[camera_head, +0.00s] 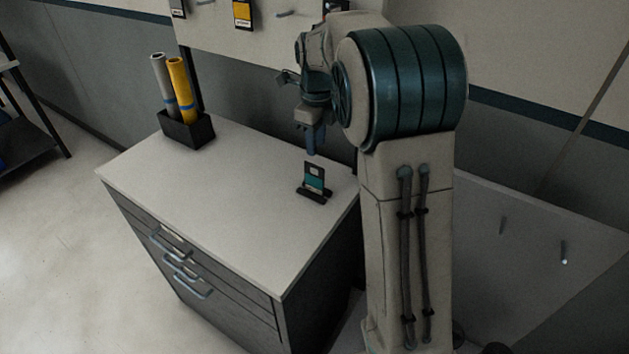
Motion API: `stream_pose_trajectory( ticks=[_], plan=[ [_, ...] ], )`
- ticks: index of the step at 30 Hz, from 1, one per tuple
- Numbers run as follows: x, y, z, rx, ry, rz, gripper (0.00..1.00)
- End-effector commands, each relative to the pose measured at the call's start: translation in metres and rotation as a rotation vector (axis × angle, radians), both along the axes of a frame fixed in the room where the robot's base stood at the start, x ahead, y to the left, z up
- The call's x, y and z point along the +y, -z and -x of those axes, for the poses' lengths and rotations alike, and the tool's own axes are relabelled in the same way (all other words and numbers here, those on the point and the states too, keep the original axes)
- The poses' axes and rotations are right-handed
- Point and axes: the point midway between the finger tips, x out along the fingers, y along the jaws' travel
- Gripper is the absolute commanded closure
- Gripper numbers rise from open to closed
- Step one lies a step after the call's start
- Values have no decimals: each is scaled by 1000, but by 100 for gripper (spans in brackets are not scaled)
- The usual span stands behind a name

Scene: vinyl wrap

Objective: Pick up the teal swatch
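The teal swatch (314,184) is a small card with a dark upper part and a teal band. It stands nearly upright in a black holder (314,195) near the right edge of the white countertop (230,210). My gripper (313,150) points down just above the top of the swatch. In this view it appears apart from the card or barely meeting its top; I cannot tell the gap in depth. The fingers overlap from this angle, so their opening is not clear.
A black box (188,131) with a white roll (159,72) and a yellow roll (181,88) stands at the counter's back left. Swatch cards, one yellow (242,14), hang on the wall panel behind. The counter's middle and front are clear. Drawers (180,262) have protruding handles.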

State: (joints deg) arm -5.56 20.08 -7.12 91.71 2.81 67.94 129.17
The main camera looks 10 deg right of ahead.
Motion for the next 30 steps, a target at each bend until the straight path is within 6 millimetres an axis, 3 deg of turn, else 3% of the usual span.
stream_pose_trajectory(
  ticks=[5, 15, 23, 30],
  plan=[
    [0, 14, -7, 12, 65, 2, 69],
    [0, 76, -6, 12, 66, 2, 69],
    [-1, 96, -7, 11, 65, 2, 69],
    [-2, 129, -10, 12, 65, 2, 69]
  ],
)
